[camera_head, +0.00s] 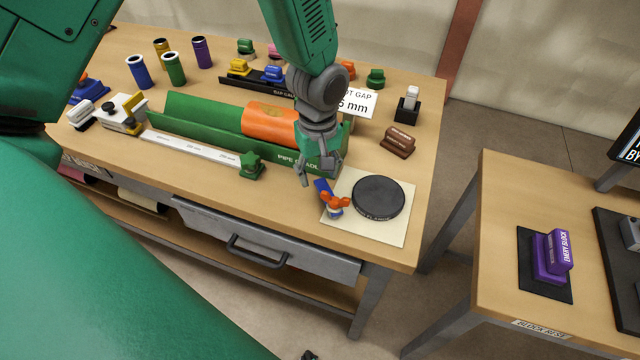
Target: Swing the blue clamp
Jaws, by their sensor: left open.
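A small blue piece (322,187) with an orange-red winged knob (335,203) sits at the left edge of a pale square mat, beside a round black disc (378,197); it looks like the blue clamp. My left gripper (319,177) comes down from the top and is open just above and behind the blue piece. I cannot tell whether a fingertip touches it. The green pipe cradle (200,132) lies behind my gripper with an orange pipe (270,124) in it. My right gripper is not in view.
A white rail (190,145) with a green knob (251,164) runs along the cradle's front. A brown block (398,141) stands to the right, several coloured cylinders at the back left. A second table (500,200) with a purple block (552,257) is across a floor gap.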

